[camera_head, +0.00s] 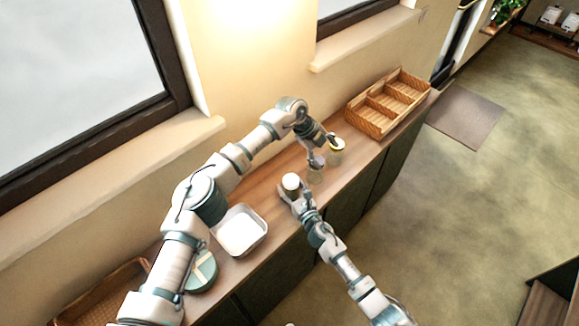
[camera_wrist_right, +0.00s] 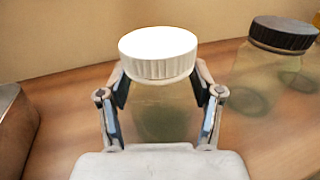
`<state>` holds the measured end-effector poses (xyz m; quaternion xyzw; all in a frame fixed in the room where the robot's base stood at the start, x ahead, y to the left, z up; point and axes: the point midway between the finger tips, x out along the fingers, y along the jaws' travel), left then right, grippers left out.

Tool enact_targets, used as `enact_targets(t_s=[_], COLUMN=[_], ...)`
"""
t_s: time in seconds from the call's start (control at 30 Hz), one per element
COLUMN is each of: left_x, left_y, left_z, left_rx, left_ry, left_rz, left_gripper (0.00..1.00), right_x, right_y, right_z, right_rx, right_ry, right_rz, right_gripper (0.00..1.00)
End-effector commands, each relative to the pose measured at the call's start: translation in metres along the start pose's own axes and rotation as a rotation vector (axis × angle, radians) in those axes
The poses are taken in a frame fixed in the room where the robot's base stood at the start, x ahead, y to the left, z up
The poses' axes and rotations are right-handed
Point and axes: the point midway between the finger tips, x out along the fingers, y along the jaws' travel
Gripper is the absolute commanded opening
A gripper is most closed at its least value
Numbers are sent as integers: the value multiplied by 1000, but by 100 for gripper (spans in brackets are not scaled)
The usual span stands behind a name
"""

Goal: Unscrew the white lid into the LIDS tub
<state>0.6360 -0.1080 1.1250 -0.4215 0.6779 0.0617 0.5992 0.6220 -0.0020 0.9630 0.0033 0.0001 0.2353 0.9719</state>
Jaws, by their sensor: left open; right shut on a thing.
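A jar with a white ribbed lid (camera_wrist_right: 158,52) stands on the counter. The lid also shows in the head view (camera_head: 291,181) and sits on top of the jar. My right gripper (camera_wrist_right: 162,100) is shut on the clear jar body (camera_wrist_right: 160,118), its fingers on both sides below the lid. My left gripper (camera_head: 318,158) is open near the other jars, right of and beyond the white lid. The white tub (camera_head: 240,232) stands on the counter to the left; I see no readable label on it.
A jar with a dark lid (camera_wrist_right: 283,34) stands right of the held jar in the wrist view. A wooden divided box (camera_head: 378,124) is at the far end. A wicker tray (camera_head: 100,297) lies at the near end.

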Motion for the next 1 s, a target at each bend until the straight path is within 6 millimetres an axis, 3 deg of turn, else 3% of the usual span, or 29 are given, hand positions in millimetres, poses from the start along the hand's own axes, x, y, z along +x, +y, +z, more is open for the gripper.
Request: enact_targets(t_s=[0.1,0.27,0.37,0.5,0.63,0.77,0.9,1.0], left_x=[-10,-53,-89,-138,-168,-173,-153,-125], left_y=[-55,-128,-164,-194,-196,-175,-132,-91], left_z=[-29,-48,-41,-6,45,100,147,164], left_rx=[204,407,463,446,354,235,145,133], left_ry=[115,108,-7,-280,-589,-863,-1033,-1044], left_rz=[-286,-726,-976,-1212,-1258,-1116,-793,-499], left_gripper=[77,77,77,77,77,77,77,77], right_x=[0,0,0,0,0,0,0,0], right_y=[0,1,0,0,0,0,0,0], right_z=[-1,-1,-1,-1,-1,-2,-2,-2], right_rx=[-1,-1,-1,0,0,0,-1,-1], right_ry=[2,2,2,2,2,2,3,3], right_rz=[-1,-1,0,0,0,0,-1,-1], right_gripper=[0,0,0,0,0,0,0,0])
